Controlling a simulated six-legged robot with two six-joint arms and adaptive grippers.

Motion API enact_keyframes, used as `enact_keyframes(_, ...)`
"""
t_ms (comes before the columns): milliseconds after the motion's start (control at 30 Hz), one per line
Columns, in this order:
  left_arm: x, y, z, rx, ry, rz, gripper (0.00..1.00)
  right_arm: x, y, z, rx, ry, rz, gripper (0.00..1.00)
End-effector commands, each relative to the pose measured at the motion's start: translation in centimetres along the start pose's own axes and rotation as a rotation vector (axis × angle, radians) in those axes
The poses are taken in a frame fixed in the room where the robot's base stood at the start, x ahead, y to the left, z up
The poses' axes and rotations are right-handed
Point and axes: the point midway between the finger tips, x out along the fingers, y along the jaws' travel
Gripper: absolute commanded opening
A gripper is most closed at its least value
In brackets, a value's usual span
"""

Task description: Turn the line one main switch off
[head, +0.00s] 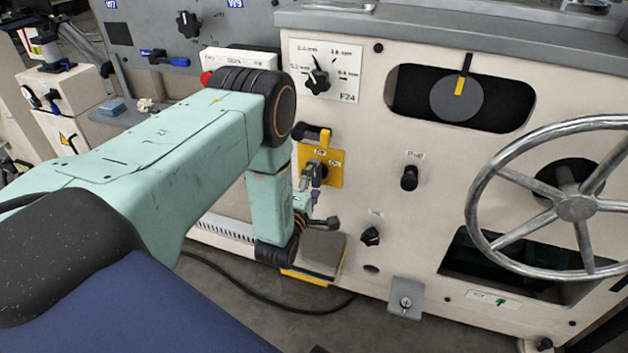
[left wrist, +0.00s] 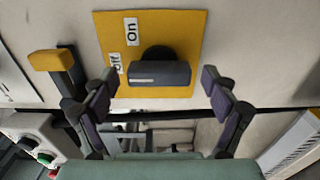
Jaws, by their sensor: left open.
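The main switch is a black bar-shaped knob (left wrist: 158,73) on a yellow plate (left wrist: 185,25) with "On" and "Off" labels. In the left wrist view the bar lies crosswise, its left end near the "Off" label; I cannot tell which end is the pointer. In the head view the plate (head: 336,172) is partly hidden by my left arm and gripper. My left gripper (left wrist: 160,86) is open, one finger on each side of the knob, with gaps between them and no clear contact. In the head view the gripper (head: 314,175) is small, in front of the plate. My right gripper is not in view.
A black lever with a yellow end (left wrist: 52,60) sits left of the plate, close to my left finger. In the head view, a large handwheel (head: 577,207), a black "Pull" knob (head: 409,178) and a selector dial (head: 317,80) are on the panel. A cable (head: 262,302) lies on the floor.

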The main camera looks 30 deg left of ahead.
Motion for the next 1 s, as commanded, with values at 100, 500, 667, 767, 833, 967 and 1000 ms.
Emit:
enact_keyframes(100,0.0,0.1,0.0,0.001,0.000,0.001,0.87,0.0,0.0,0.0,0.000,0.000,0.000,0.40)
enact_keyframes(500,-3.0,-0.1,0.0,0.001,0.000,-0.004,0.87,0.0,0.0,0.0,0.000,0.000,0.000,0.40)
enact_keyframes(667,-6.5,-0.1,0.0,0.001,0.000,-0.004,0.87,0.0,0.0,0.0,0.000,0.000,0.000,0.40)
enact_keyframes(767,-8.4,-0.1,0.0,0.001,0.000,-0.004,0.87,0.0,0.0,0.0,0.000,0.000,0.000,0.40)
enact_keyframes(833,-9.6,-0.1,0.0,0.001,0.000,-0.004,0.87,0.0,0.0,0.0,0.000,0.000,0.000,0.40)
enact_keyframes(967,-11.1,0.0,0.0,0.001,0.000,-0.001,0.87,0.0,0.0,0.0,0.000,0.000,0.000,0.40)
enact_keyframes(1000,-11.4,0.0,0.0,0.001,0.000,-0.001,0.87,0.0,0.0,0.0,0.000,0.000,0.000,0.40)
